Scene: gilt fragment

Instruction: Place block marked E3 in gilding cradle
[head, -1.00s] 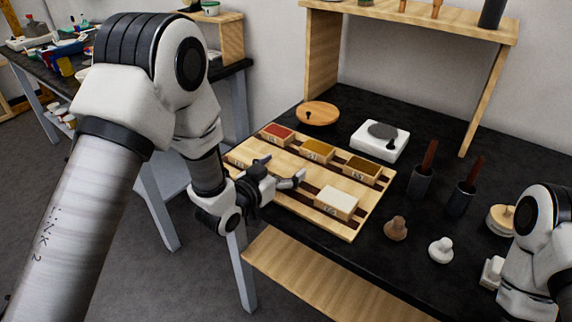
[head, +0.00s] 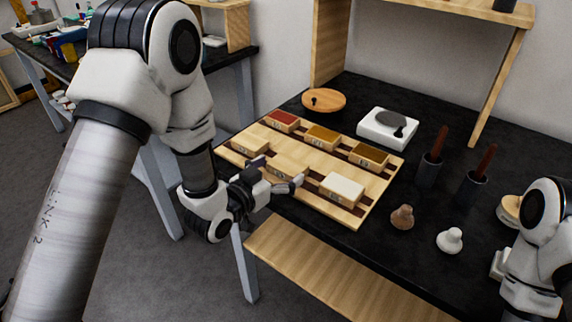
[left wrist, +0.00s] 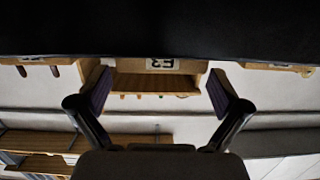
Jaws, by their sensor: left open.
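A pale wooden block marked E3 (left wrist: 165,64) shows between the open fingers of my left gripper (left wrist: 157,92) in the left wrist view, its label upside down. The fingers are not closed on it. In the head view my left gripper (head: 278,172) is at the front edge of the wooden board, beside the middle front block (head: 289,165), which appears to be this one. The label there is too small to read. I cannot tell for certain which thing is the gilding cradle. My right gripper is out of view.
The slotted board (head: 337,216) also holds a red-topped block (head: 283,120), ochre block (head: 322,135), brown block (head: 369,154), pale left block (head: 249,143) and white-topped block (head: 342,188). A round wooden board (head: 324,99) and white device (head: 386,127) stand behind. Dark cups (head: 430,172) stand right.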

